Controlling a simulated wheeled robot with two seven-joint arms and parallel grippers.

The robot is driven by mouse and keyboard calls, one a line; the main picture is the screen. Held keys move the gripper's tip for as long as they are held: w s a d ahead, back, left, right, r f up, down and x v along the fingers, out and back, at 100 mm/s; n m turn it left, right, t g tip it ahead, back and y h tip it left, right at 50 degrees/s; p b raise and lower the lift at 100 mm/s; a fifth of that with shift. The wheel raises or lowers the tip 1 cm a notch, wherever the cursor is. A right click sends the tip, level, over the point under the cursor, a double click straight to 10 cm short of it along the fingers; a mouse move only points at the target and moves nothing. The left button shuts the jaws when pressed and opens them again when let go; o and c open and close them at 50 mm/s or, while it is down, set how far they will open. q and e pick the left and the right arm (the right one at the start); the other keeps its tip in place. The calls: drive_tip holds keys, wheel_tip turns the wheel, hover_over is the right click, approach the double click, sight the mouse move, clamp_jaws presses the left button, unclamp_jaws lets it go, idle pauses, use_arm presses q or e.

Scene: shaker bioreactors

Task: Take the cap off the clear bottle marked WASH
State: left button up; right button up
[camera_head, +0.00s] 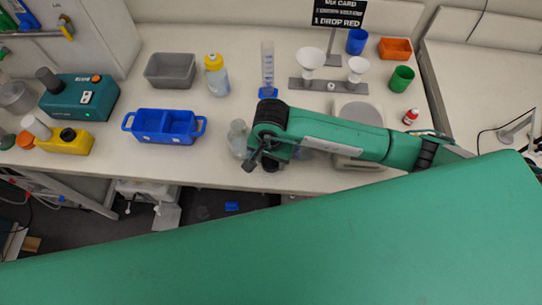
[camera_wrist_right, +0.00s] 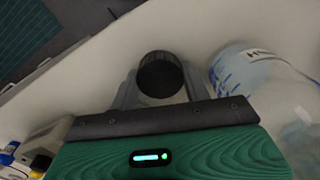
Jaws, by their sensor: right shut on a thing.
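My right gripper (camera_head: 268,163) is over the front part of the table, and its fingers are around a round black cap (camera_wrist_right: 160,75). The right gripper also shows in the right wrist view (camera_wrist_right: 158,92), shut on the cap's sides. What is under the cap is hidden. A clear bottle (camera_wrist_right: 245,65) with a white label and blue marks lies just right of the cap in that view. Its lettering is only partly visible. In the head view a clear vessel (camera_head: 238,138) stands just left of the gripper. I cannot tell whether it is the same bottle. My left gripper is not in view.
A blue divided bin (camera_head: 166,141) stands to the left, with a yellow-capped bottle (camera_head: 216,75) behind it. A blue-based cylinder (camera_head: 267,70) and a funnel stand (camera_head: 320,86) are behind the gripper. A grey device (camera_head: 357,160) is partly under my arm. The table's front edge is close.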

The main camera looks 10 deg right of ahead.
drive_tip(key=shift+f, duration=0.1)
drive_tip(key=shift+f+b, duration=0.1)
drive_tip(key=shift+b, duration=0.2)
drive_tip(key=o, duration=1.1)
drive_tip(key=shift+r+p, duration=0.2)
drive_tip(key=shift+p, duration=0.1)
wheel_tip(320, 180, up, 12)
drive_tip(key=b, duration=0.4)
